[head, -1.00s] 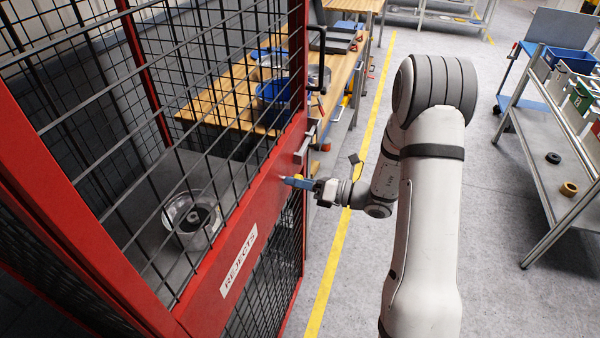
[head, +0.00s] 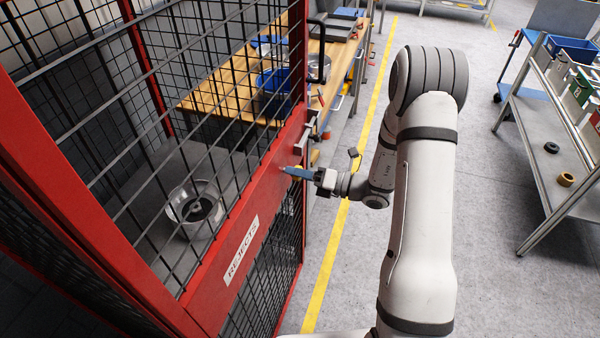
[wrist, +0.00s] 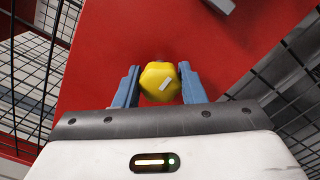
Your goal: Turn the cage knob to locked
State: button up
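The cage knob (wrist: 160,83) is a yellow, faceted knob with a short white mark that lies diagonally in the wrist view. It sits on the cage's red panel (wrist: 110,45). My gripper (wrist: 160,86) has its two blue fingers on either side of the knob, with no clear gap, and looks shut on it. In the head view my gripper (head: 288,171) is at the red rail (head: 255,205) of the cage, and I cannot make out the knob between the fingers.
A metal handle (head: 301,143) is on the cage just above my gripper. A white REJECTS label (head: 241,250) is lower on the rail. Black wire mesh fills the cage, with a round clear container inside (head: 195,208). A wooden bench (head: 215,100) stands behind. Grey floor (head: 345,290) is open to the right.

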jog(key=o, duration=0.5)
jog(key=shift+c, duration=0.2)
jog(key=b+v, duration=0.1)
jog(key=v, duration=0.6)
jog(key=shift+s+d+b, duration=0.2)
jog(key=shift+d+b, duration=0.1)
jog(key=shift+b, duration=0.05)
jog(key=s+a+r+n+g+h, duration=0.2)
jog(key=s+r+n+g+h, duration=0.15)
jog(key=s+n, duration=0.45)
jog(key=s+a+r+n+g+h, duration=0.35)
jog(key=s+n+g, duration=0.2)
jog(key=n, duration=0.35)
jog(key=s+d+r+n+t+h, duration=0.5)
jog(key=d+n+h, duration=0.4)
jog(key=n, duration=0.7)
jog(key=shift+s+d+r+h, duration=0.35)
jog(key=shift+s+r, duration=0.55)
jog(key=shift+s, duration=0.3)
